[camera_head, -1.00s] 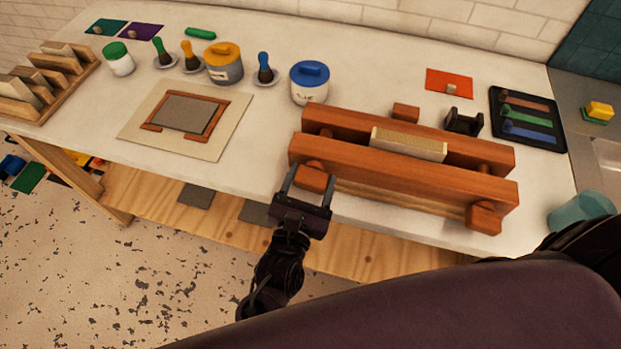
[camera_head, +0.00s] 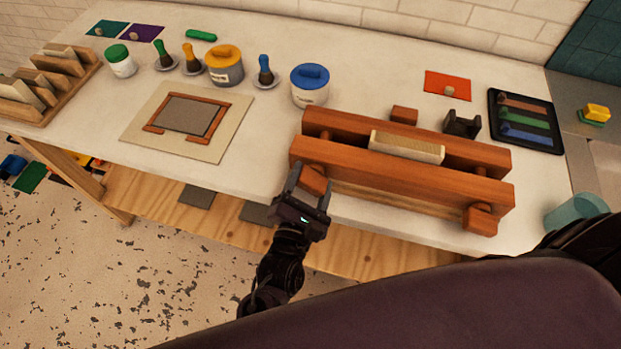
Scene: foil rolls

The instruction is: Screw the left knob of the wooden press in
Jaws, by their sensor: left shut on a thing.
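The wooden press (camera_head: 400,179) lies along the front right of the white table, with two reddish beams and a pale block (camera_head: 407,146) between them. Its left knob (camera_head: 313,180) is a reddish wooden block at the front beam's left end. My left gripper (camera_head: 310,183) is shut on the left knob, one finger on each side, and looks slightly rolled. The right knob (camera_head: 481,219) sits at the front beam's right end, with nothing touching it. My right gripper is not in view; a dark arm part covers the lower right.
Behind the press are a small reddish block (camera_head: 404,115), a black holder (camera_head: 462,125) and a black tray (camera_head: 526,122). A blue-lidded jar (camera_head: 310,85) stands close behind its left end. A teal cup (camera_head: 576,210) is at the right. The table's front edge runs just before the press.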

